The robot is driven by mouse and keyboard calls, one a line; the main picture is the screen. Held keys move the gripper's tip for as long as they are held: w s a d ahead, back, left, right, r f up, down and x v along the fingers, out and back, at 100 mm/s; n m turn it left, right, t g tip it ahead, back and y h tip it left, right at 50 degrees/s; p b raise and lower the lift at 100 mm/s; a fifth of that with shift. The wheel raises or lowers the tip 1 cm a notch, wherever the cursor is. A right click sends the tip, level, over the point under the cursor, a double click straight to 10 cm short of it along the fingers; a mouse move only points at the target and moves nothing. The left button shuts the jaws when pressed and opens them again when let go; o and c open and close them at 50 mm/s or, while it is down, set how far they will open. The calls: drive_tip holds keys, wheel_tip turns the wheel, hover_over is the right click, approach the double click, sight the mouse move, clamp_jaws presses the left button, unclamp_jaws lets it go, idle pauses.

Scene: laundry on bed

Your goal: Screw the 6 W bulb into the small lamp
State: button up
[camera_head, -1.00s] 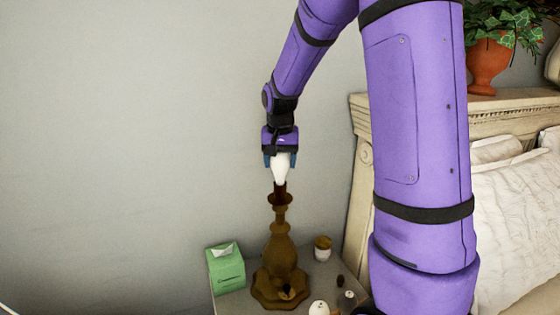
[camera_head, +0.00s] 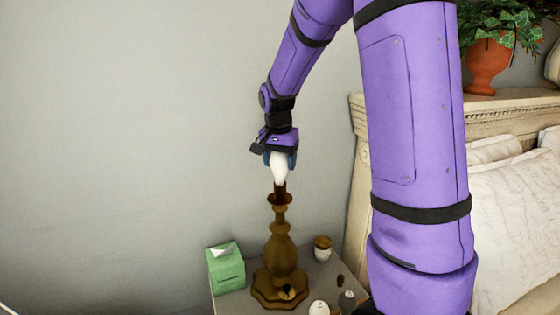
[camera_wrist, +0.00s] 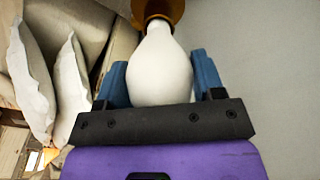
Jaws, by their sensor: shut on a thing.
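A white bulb (camera_head: 279,168) is held upright, narrow end down, at the top of the brown lamp (camera_head: 283,245). My gripper (camera_head: 280,158) is shut on the bulb's wide upper part. In the wrist view the bulb (camera_wrist: 157,68) sits between the blue fingers of my gripper (camera_wrist: 158,80), and its neck meets the brown lamp top (camera_wrist: 158,8). The bulb's base is hidden at the socket, so I cannot tell how deep it sits. No wattage mark is readable.
The lamp stands on a nightstand (camera_head: 232,303) with a green tissue box (camera_head: 225,268) at left and a small lidded jar (camera_head: 322,248) at right. Another white, bulb-like object (camera_head: 319,308) lies at the front. The bed (camera_head: 510,220) is at right.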

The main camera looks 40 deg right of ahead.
drive_tip(key=shift+m, duration=1.7)
drive_tip(key=m, duration=0.2)
drive_tip(key=shift+m+g, duration=0.3)
drive_tip(key=shift+g, duration=0.1)
drive_tip(key=o, duration=1)
